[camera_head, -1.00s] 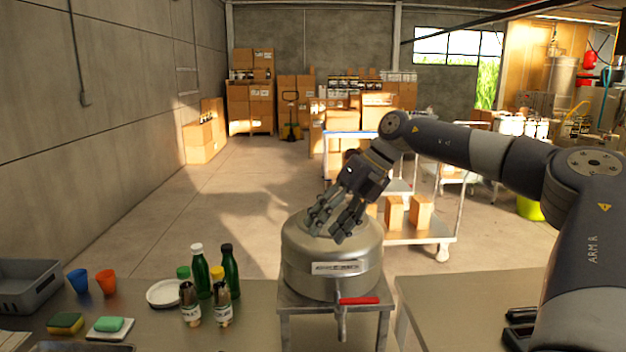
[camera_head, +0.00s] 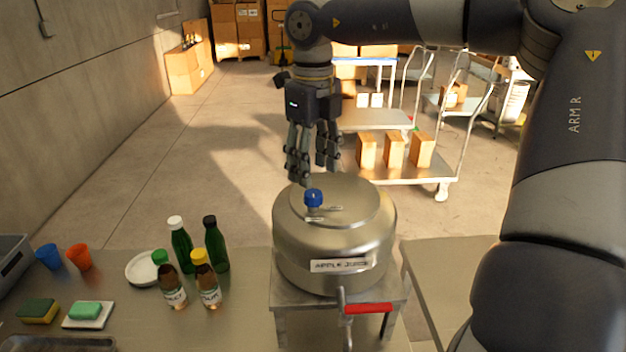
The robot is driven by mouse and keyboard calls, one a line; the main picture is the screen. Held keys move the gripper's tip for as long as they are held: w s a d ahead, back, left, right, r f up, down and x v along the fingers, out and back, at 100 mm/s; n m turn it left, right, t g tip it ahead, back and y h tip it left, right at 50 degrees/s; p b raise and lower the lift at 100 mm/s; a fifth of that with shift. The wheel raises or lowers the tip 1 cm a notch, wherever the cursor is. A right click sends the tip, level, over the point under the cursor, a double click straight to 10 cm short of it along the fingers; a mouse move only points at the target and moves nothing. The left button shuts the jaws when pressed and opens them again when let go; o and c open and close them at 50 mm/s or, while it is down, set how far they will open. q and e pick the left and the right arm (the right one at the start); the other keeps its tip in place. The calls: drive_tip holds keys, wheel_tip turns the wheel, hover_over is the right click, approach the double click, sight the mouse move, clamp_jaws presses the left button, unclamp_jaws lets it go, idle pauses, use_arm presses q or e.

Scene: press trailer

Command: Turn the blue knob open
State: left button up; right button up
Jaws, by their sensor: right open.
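The blue knob (camera_head: 313,197) sits on the lid of a round steel tank (camera_head: 335,244) labelled apple juice. The tank stands on a small metal stand, with a red-handled tap (camera_head: 367,308) low on its front. My right gripper (camera_head: 311,172) points down, open and empty, just above and behind the knob. It seems to be apart from the knob, though the exact gap is hard to judge. My left gripper is not in view.
Green bottles (camera_head: 181,246) and small brown bottles (camera_head: 208,283) stand on the counter left of the tank, beside a white plate (camera_head: 143,268). A cart with boxes (camera_head: 394,150) stands behind. A bare table (camera_head: 452,270) is at the right.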

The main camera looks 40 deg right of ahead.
sight(313, 193)
drive_tip(key=f, duration=0.1)
drive_tip(key=f+p, duration=0.1)
drive_tip(key=f, duration=0.2)
drive_tip(key=shift+w+d+f, duration=0.25)
drive_tip(key=shift+f+p, duration=0.3)
drive_tip(key=shift+f, duration=0.35)
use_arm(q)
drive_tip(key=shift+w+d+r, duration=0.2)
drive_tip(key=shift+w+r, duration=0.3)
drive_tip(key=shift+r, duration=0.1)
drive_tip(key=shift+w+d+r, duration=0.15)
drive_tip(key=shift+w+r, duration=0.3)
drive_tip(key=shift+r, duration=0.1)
use_arm(e)
drive_tip(key=shift+a, duration=0.1)
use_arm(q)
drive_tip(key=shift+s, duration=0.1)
use_arm(e)
drive_tip(key=shift+c, duration=1.3)
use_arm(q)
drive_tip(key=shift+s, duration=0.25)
use_arm(e)
drive_tip(key=c, duration=0.8)
